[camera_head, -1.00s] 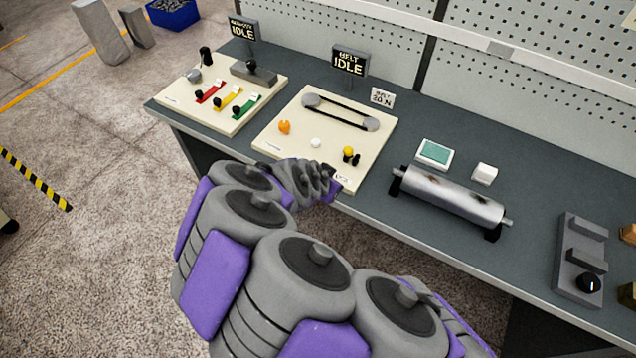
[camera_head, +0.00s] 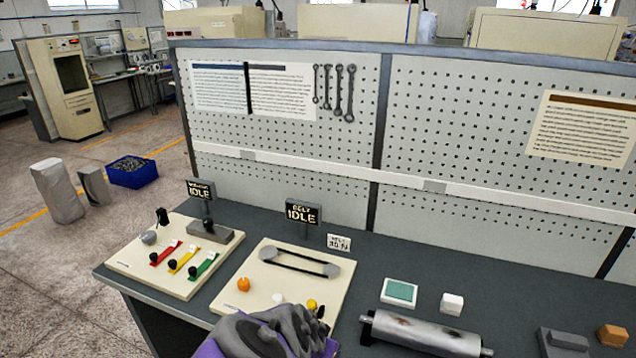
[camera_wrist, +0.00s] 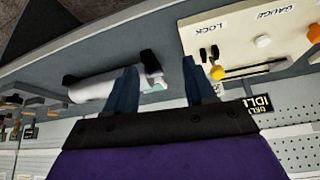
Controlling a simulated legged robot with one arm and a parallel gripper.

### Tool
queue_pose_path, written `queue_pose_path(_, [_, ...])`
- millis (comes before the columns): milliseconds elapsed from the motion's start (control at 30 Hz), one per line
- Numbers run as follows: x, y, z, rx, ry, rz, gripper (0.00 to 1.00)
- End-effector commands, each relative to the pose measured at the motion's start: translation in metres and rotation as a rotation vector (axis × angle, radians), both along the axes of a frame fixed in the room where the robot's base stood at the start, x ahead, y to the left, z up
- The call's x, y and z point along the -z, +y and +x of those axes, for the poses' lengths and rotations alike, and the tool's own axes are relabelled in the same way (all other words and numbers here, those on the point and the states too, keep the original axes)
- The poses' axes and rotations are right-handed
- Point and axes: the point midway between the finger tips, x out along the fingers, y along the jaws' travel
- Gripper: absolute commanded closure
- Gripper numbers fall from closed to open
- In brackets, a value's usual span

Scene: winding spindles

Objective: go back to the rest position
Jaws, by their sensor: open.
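My gripper (camera_wrist: 160,64) shows in the wrist view with its two dark fingers spread apart and nothing between them. Part of my grey and purple arm rises at the bottom of the head view, in front of the belt board's near edge. The cream belt board (camera_head: 232,298) carries a black belt around two pulleys (camera_head: 300,262), an orange knob (camera_head: 243,284) and a yellow knob (camera_head: 312,304). In the wrist view the board (camera_wrist: 225,38) lies upside down at upper right, beyond the fingers. My fingertips look apart from it.
The bench (camera_head: 375,280) also holds a board with red, yellow and green levers (camera_head: 172,260), a metal roller (camera_head: 425,334), a teal-topped block (camera_head: 399,292) and a white block (camera_head: 452,304). A pegboard (camera_head: 480,130) closes the back.

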Motion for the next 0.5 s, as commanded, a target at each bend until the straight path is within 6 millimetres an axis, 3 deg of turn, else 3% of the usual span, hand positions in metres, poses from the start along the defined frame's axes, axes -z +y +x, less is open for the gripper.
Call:
queue_pose_path(33, [-0.012, -0.018, -0.010, 0.014, 0.043, 0.008, 0.45])
queue_pose_path(200, [-0.040, -0.065, -0.058, -0.017, 0.219, 0.028, 0.45])
queue_pose_path(500, [-0.086, -0.110, -0.161, -0.196, 0.474, 0.111, 0.45])
